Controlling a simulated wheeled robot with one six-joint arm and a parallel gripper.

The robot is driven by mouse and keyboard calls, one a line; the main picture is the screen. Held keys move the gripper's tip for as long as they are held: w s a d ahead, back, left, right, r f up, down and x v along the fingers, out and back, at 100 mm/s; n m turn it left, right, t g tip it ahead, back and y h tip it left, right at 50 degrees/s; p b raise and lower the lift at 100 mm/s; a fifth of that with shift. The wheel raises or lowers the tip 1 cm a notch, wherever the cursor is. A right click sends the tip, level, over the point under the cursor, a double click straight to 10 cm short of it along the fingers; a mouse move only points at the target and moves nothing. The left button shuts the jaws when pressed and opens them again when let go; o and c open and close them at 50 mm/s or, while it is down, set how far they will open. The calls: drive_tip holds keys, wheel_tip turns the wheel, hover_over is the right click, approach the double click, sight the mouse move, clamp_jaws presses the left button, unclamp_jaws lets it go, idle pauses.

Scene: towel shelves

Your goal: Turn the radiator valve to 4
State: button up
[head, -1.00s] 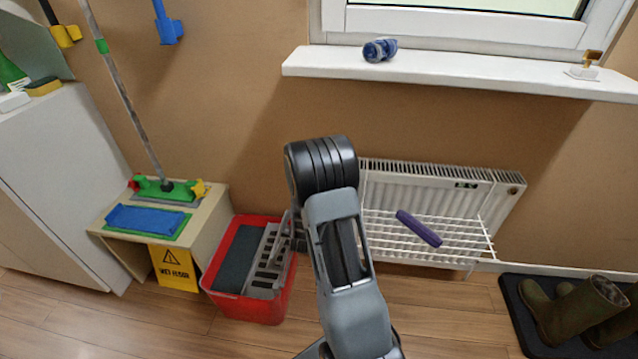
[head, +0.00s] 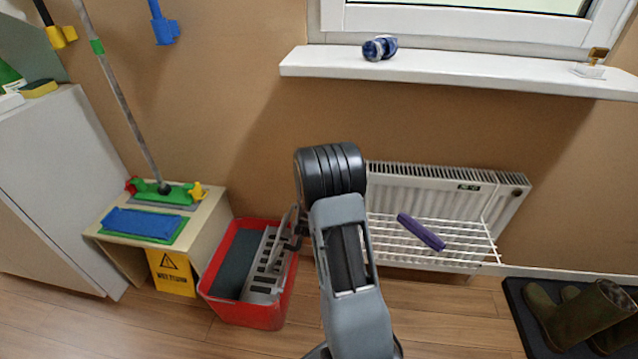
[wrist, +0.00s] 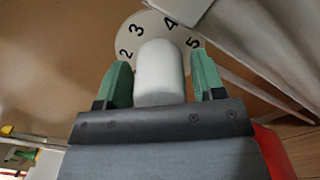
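The radiator valve is a white rounded knob (wrist: 160,72) in front of a pale dial disc (wrist: 152,27) in the wrist view. The black numbers 2, 3, 4 and 5 show around the disc's upper edge, with 4 just right of the top. I see no pointer mark on the knob. My gripper (wrist: 162,78) has its green fingers on either side of the knob, with a thin gap seeming to show at each side. In the head view my arm hides the valve at the left end of the white radiator (head: 490,190).
A purple cloth roll (head: 421,232) lies on the white wire rack on the radiator. A red bucket (head: 265,317) stands on the floor left of my arm. The white windowsill (head: 450,72) juts out above.

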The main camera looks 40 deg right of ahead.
drive_tip(key=c, duration=0.7)
drive_tip(key=shift+o, duration=0.2)
